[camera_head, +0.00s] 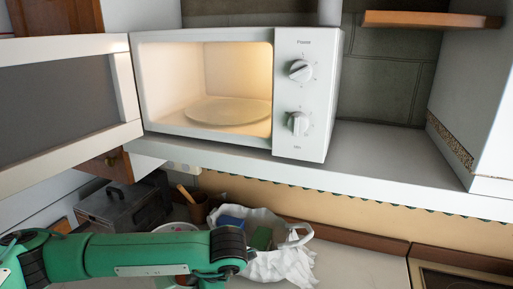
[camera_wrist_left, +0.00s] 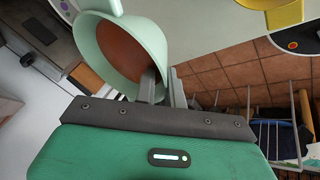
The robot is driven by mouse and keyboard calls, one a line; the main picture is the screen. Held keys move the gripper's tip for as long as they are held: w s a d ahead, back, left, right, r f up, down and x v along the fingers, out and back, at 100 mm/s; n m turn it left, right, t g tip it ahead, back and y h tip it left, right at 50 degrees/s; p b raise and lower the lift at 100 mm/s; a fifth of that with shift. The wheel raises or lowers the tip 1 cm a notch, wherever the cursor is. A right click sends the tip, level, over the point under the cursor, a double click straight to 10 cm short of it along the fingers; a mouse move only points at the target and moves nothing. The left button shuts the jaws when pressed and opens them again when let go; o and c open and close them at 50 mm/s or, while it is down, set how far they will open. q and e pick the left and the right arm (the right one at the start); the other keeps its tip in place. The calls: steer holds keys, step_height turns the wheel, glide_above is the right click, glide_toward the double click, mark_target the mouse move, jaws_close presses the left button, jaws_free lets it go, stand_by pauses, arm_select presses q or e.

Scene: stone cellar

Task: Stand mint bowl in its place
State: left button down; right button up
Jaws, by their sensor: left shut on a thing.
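The mint bowl (camera_wrist_left: 101,58) shows in the left wrist view, tilted, with a reddish-brown inside and a mint projection at its top edge. My left gripper (camera_wrist_left: 160,84) is shut on the bowl at its near right edge; one finger shows against its inside. In the head view my left arm crosses the lower left, and I cannot make out its gripper. My right gripper is in neither view. The bowl's place is not clearly marked in either view.
The white microwave (camera_head: 308,93) stands on a shelf (camera_head: 360,165), its door (camera_head: 128,92) open to the left and its glass plate (camera_head: 228,111) empty. The shelf right of it is clear. Below are a toolbox (camera_head: 118,207), a brown cup (camera_head: 197,209) and a white bag (camera_head: 281,265).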

mark_target(164, 287)
arm_select(q)
steer(key=m, duration=0.1)
steer(key=m+t, duration=0.1)
steer(key=m+h, duration=0.1)
steer(key=shift+s+f+t, duration=0.3)
steer(key=shift+s+f, duration=0.05)
steer(key=shift+s, duration=0.05)
steer(key=shift+s+a+r+m+h+b, duration=0.35)
steer(key=shift+a+m+h, duration=1)
steer(key=shift+m, duration=2)
steer(key=shift+s+a+r+m+h+p, duration=0.15)
steer(key=shift+a+r+m+h, duration=0.35)
steer(key=shift+a+m+h, duration=1.85)
steer(key=shift+s+d+r+m+h+b, duration=0.35)
steer(key=shift+m+h, duration=0.55)
steer(key=shift+m, duration=3.4)
steer(key=shift+w+a+r, duration=0.1)
steer(key=shift+r, duration=0.05)
